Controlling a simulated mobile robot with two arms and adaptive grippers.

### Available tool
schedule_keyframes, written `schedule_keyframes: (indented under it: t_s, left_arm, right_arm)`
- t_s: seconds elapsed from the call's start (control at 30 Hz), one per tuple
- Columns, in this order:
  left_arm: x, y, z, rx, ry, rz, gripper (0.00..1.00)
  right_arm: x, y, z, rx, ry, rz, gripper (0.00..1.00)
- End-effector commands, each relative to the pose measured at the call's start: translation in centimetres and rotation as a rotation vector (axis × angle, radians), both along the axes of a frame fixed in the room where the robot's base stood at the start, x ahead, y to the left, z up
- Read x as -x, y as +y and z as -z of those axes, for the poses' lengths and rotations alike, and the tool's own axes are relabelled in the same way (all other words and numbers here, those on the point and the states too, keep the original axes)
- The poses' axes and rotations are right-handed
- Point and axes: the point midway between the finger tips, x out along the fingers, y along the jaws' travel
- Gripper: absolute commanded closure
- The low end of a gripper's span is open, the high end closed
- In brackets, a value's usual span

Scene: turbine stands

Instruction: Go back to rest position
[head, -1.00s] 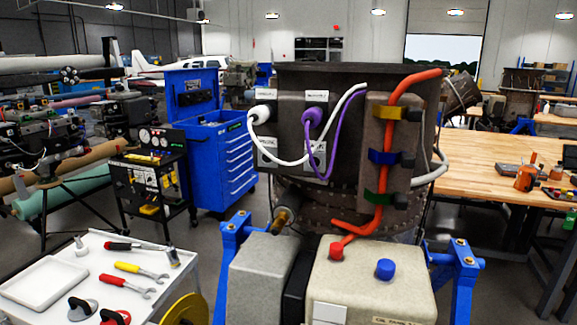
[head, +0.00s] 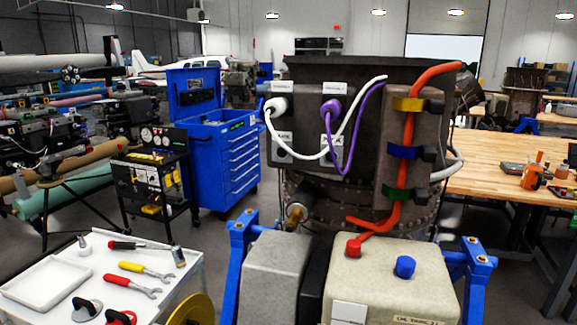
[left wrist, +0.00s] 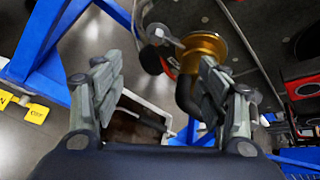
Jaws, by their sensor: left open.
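My left gripper (left wrist: 155,80) is open in the left wrist view, its two fingers spread wide with nothing held between them. A gold disc (left wrist: 205,50) and a dark curved hose-like part show behind and beside the right finger; I cannot tell how far away they are. Neither gripper shows in the head view. The turbine (head: 360,215) stands on a blue stand (head: 478,275), with a white cable (head: 330,145), a purple cable (head: 358,125) and an orange hose (head: 408,150) on it.
A white tool cart (head: 150,262) with a tray and hand tools is at the front left. A blue tool cabinet (head: 238,165) and a black trolley (head: 135,185) stand behind it. A wooden workbench (head: 500,180) is at the right. Grey floor shows between them.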

Motion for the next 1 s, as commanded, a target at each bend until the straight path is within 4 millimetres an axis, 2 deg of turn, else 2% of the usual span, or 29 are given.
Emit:
schedule_keyframes:
  t_s: [0.03,0.1,0.27,0.4,0.6,0.7,0.77,0.8,0.9,1.0]
  left_arm:
    - [2.1,-0.2,3.0,-0.144,0.006,0.097,0.33]
    - [5.3,-0.2,6.6,-0.375,-0.004,0.273,0.33]
    - [12.8,0.7,13.7,-0.853,-0.064,0.739,0.33]
    - [19.6,2.4,18.7,-1.201,-0.173,1.215,0.33]
    - [28.9,5.8,23.8,-1.544,-0.459,1.971,0.33]
    - [33.0,7.4,25.5,-1.624,-0.671,2.342,0.33]
    - [35.0,8.4,26.2,-1.638,-0.805,2.536,0.33]
    - [36.1,8.9,26.6,1.539,0.841,-2.488,0.33]
    - [38.3,9.8,27.2,1.318,0.89,-2.334,0.33]
    - [39.4,10.3,27.4,1.198,0.916,-2.242,0.33]
  right_arm:
    - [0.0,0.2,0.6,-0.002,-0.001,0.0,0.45]
    - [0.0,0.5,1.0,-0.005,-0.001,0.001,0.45]
    - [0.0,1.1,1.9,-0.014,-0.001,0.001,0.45]
    - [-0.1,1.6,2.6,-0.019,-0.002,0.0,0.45]
    - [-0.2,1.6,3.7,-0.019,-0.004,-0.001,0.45]
    - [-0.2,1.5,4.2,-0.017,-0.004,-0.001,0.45]
    - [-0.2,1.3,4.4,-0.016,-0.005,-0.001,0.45]
    - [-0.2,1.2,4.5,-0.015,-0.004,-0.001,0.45]
    - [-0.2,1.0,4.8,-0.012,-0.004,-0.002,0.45]
    - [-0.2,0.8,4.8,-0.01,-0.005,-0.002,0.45]
